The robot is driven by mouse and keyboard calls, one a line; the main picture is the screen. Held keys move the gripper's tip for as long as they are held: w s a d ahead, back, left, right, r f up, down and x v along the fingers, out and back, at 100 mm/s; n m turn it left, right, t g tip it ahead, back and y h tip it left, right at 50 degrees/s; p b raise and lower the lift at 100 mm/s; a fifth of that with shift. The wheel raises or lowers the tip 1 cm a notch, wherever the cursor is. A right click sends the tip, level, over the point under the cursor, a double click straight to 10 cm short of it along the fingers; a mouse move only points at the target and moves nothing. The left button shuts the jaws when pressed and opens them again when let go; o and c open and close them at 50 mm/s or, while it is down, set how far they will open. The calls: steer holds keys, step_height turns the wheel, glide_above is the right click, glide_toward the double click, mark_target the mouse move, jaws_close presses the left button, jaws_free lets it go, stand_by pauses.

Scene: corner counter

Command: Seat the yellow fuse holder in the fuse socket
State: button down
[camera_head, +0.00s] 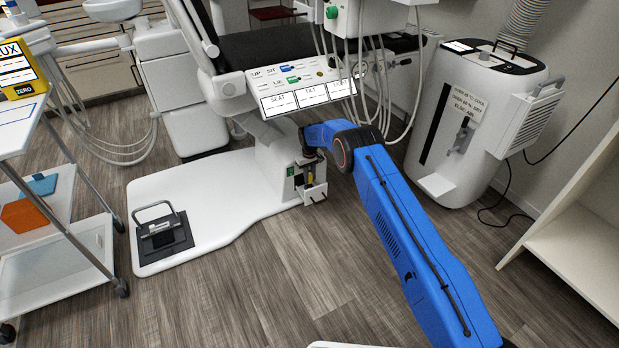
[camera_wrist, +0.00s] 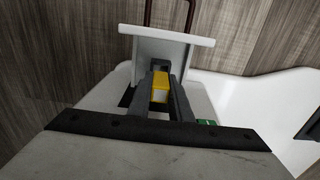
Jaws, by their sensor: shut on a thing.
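The yellow fuse holder (camera_wrist: 160,88), yellow with a pale face, sits between the two dark fingers of my gripper (camera_wrist: 162,98) in the wrist view. My gripper is shut on it. In the head view my gripper (camera_head: 310,174) is at the chair base's service opening, with a bit of yellow showing low between the fingers. A white open flap or drawer front (camera_wrist: 168,46) stands just beyond the fingers; it also shows in the head view (camera_head: 313,194). The fuse socket cannot be made out; the gripper and holder cover that area. Whether the holder touches it, I cannot tell.
A green marker (camera_head: 291,171) is on the chair base beside the opening. The white base plate (camera_head: 215,190) carries a foot pedal (camera_head: 160,232). A control panel (camera_head: 300,92) hangs above my gripper. A white machine (camera_head: 460,125) stands right. Floor in front is clear.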

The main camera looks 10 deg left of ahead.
steer(key=shift+f, duration=1.55)
steer(key=c, duration=1.5)
jaws_free()
steer(key=shift+c, duration=0.2)
step_height(320, 180, up, 7)
steer(key=shift+r, duration=0.2)
